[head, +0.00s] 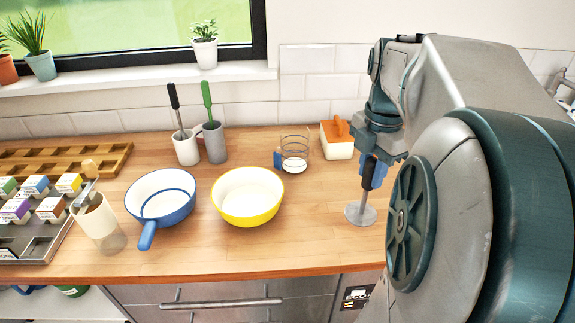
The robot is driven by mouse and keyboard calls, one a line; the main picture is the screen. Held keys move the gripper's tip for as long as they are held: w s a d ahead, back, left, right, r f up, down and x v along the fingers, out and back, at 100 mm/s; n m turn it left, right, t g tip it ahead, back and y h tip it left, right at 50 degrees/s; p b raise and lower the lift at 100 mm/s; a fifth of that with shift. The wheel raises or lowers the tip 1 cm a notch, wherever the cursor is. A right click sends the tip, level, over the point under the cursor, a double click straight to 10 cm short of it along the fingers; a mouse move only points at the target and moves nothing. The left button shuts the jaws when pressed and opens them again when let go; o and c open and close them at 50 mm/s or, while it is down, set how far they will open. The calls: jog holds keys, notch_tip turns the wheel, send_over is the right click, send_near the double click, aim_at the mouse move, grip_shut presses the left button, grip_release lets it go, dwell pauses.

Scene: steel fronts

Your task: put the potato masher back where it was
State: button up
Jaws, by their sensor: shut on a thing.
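My gripper (372,172) points down at the right of the counter and is shut on the potato masher. The masher (360,213) hangs upright, with a dark handle between the fingers and a round grey disc at its lower end. I cannot tell whether the disc touches the wood. A white crock (187,150) holds a black-handled tool, and a grey crock (215,143) beside it holds a green-handled tool. A cream crock (99,222) at the front left holds another tool. Where the masher stood before is not shown.
A blue pan (160,197) and a yellow bowl (247,207) stand in the middle. A metal tray (40,240) of small boxes is at left. Bare wood (300,225) lies between bowl and masher.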

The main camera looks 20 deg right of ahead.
jog(key=w+a+f+p, duration=0.1)
jog(key=w+a+f, duration=0.4)
jog(key=w+f, duration=0.3)
jog(key=shift+w+a+f, duration=0.15)
jog(key=shift+w+f, duration=0.05)
jog(key=shift+f, duration=0.85)
jog(key=shift+f, duration=0.15)
jog(key=o, duration=1)
